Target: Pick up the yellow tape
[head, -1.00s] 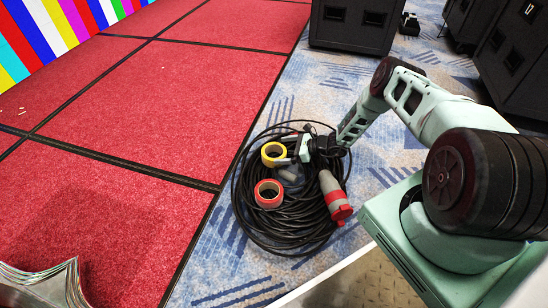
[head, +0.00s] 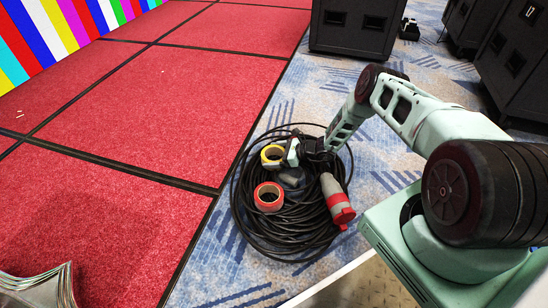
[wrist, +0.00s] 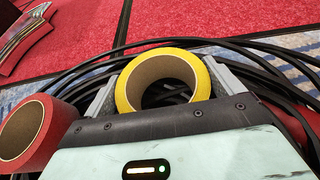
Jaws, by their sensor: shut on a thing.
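The yellow tape (head: 266,160) is a roll with a brown core, at the upper left of the black cable coil in the head view. In the wrist view, the yellow tape (wrist: 203,78) sits between the two grey fingers of my gripper (wrist: 162,78), one on each side of its outer rim. My gripper (head: 281,158) is shut on the tape in the head view. I cannot tell whether the tape is clear of the cables. The far finger is partly hidden in the head view.
A red tape roll (head: 268,204) lies on the black cable coil (head: 262,246), also close by at left in the wrist view (wrist: 28,130). A grey and red plug (head: 338,205) lies on the coil's right. A red platform (head: 140,120) is left; black cases (head: 352,28) stand behind.

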